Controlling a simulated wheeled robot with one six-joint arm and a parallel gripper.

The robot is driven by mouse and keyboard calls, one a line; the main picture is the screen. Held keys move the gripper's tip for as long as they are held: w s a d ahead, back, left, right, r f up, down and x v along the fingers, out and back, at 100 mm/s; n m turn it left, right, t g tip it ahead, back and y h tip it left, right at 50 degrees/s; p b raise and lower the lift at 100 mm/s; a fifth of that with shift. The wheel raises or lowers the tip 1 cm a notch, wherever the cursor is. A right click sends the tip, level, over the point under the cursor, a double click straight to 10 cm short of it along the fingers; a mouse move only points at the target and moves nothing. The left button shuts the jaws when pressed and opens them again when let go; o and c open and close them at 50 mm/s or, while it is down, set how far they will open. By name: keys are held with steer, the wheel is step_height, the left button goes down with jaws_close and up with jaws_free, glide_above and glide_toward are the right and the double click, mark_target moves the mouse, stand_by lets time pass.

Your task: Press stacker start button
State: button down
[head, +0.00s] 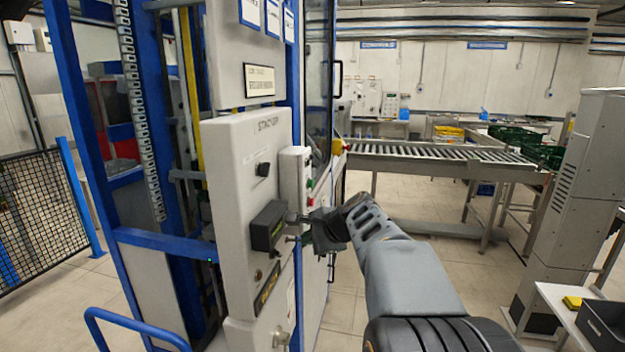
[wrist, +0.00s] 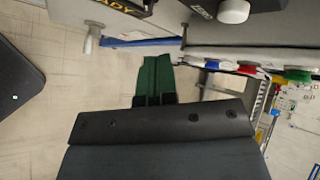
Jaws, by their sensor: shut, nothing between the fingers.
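The stacker's pale control panel (head: 240,150), lettered STACKER, stands in the middle left of the head view. A narrow white button box (head: 291,165) is on its right side. In the wrist view this box carries a green button (wrist: 299,75), a red button (wrist: 247,69) and a blue button (wrist: 212,65). No start label is readable. My gripper (head: 318,240) is shut and empty, in front of the machine and below the button box. Its green fingers (wrist: 155,78) point toward the machine, apart from the buttons in the wrist view.
A dark box (head: 268,225) juts from the panel close to my gripper. A white-capped knob (wrist: 233,11) and a READY plate (wrist: 118,6) are nearby. A roller conveyor (head: 430,152) runs behind right. A grey cabinet (head: 580,180) stands at right. Floor between is clear.

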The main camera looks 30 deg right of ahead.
mark_target(312, 183)
steer(key=w+d+r+m+t, duration=0.1)
steer(key=d+r+m, duration=0.1)
steer(key=d, duration=0.3)
steer(key=w+d+r+m+t+h, duration=0.1)
steer(key=d+r+m+t, duration=0.1)
steer(key=d+m, duration=0.3)
steer(key=w+d+r+m+t+h+p, duration=0.1)
steer(key=d+r+m, duration=0.2)
steer(key=d, duration=0.4)
steer(key=shift+r+m+t, duration=0.3)
steer(key=shift+r+t, duration=0.1)
steer(key=shift+r, duration=0.05)
steer(key=w+a, duration=0.6)
steer(key=shift+a+p, duration=0.15)
steer(key=shift+p, duration=0.15)
stand_by(1.1)
steer(key=shift+w+a, duration=0.3)
